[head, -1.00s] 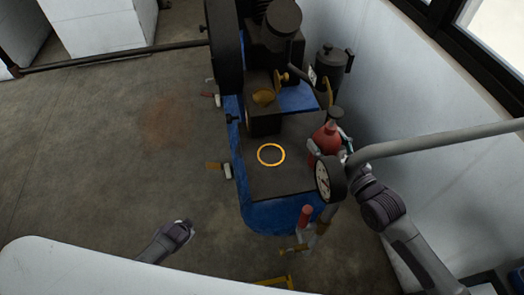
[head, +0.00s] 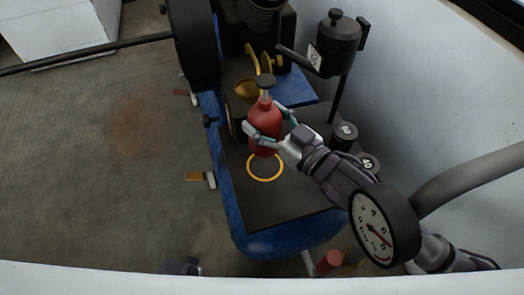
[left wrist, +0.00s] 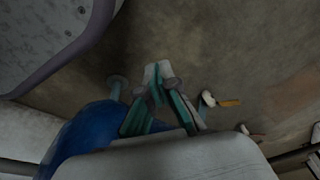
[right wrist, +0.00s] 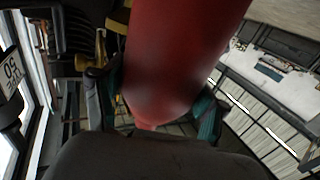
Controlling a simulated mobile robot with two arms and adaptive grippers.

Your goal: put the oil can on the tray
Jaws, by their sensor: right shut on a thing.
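The red oil can (head: 264,122), with a dark cap on top, is upright in my right gripper (head: 268,132). Its red body fills the middle of the right wrist view (right wrist: 180,50), with a finger on each side. The can is over the dark tray (head: 290,205), just behind a yellow ring (head: 265,179) marked on it. I cannot tell whether its base touches the tray. My left gripper shows in the left wrist view (left wrist: 159,78), fingertips together and empty, above the floor. In the head view only a bit of the left arm shows at the bottom edge.
A pressure gauge (head: 385,226) on a grey pipe stands in front of my right forearm. A dark canister (head: 338,45) and small weights (head: 344,135) are right of the tray. Brass parts (head: 248,88) and a big wheel (head: 193,45) are behind and left. Open floor lies left.

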